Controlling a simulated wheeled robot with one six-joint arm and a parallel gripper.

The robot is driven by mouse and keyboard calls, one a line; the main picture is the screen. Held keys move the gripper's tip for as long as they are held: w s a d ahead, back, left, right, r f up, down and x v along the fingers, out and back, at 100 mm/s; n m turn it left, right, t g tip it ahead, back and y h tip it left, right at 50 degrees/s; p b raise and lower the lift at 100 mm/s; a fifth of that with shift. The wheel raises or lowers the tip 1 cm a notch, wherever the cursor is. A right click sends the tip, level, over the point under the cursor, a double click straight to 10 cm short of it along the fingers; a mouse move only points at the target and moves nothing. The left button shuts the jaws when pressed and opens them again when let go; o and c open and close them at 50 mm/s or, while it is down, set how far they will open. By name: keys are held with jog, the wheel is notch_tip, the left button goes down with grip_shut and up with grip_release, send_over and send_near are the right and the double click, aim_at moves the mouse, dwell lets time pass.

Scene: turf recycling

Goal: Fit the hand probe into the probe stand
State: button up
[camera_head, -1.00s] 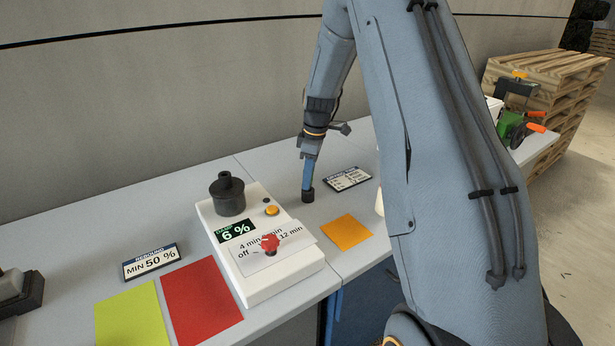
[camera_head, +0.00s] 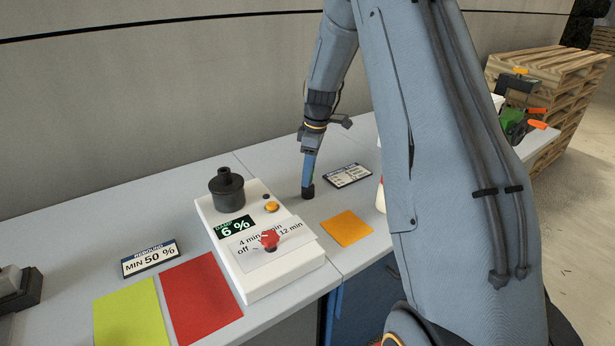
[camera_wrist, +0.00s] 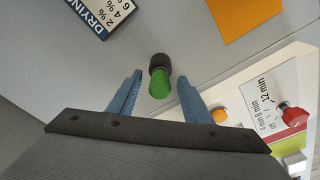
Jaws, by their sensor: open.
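A small upright piece with a green rounded top (camera_wrist: 160,86) and a dark cylinder (camera_wrist: 158,63) at its end shows in the wrist view. I take it for the hand probe with its dark stand, but cannot tell where one ends and the other begins. In the head view the dark cylinder (camera_head: 307,193) stands on the grey table, right of the white box. My gripper (camera_wrist: 160,80) is open, its two blue fingers on either side of the green top, with gaps visible. In the head view my gripper (camera_head: 309,170) points down just above the dark cylinder.
A white box (camera_head: 283,285) with a red knob (camera_head: 269,239) and a black cylindrical fitting (camera_head: 228,192) stands close on the left. An orange square (camera_head: 346,229) and a drying label (camera_head: 347,175) lie flat nearby. Red (camera_head: 201,299) and yellow-green (camera_head: 130,316) sheets lie farther left.

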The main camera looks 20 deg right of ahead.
jog(key=r, duration=0.4)
jog(key=r+b, duration=0.1)
jog(key=r, duration=0.1)
jog(key=shift+s+d+r, duration=0.15)
jog(key=shift+s+d, duration=0.05)
jog(key=shift+d, duration=0.1)
jog(key=s+a+f+m, duration=0.1)
jog(key=s+a+m, duration=0.2)
jog(key=s, duration=0.7)
jog(key=s+a+m, duration=0.4)
jog(key=s+a, duration=0.1)
jog(key=s, duration=0.5)
jog(key=s+a+f+m+h, duration=0.1)
jog(key=s+a+m, duration=0.3)
jog(key=s, duration=0.6)
jog(key=shift+f, duration=0.35)
jog(key=shift+c, duration=0.2)
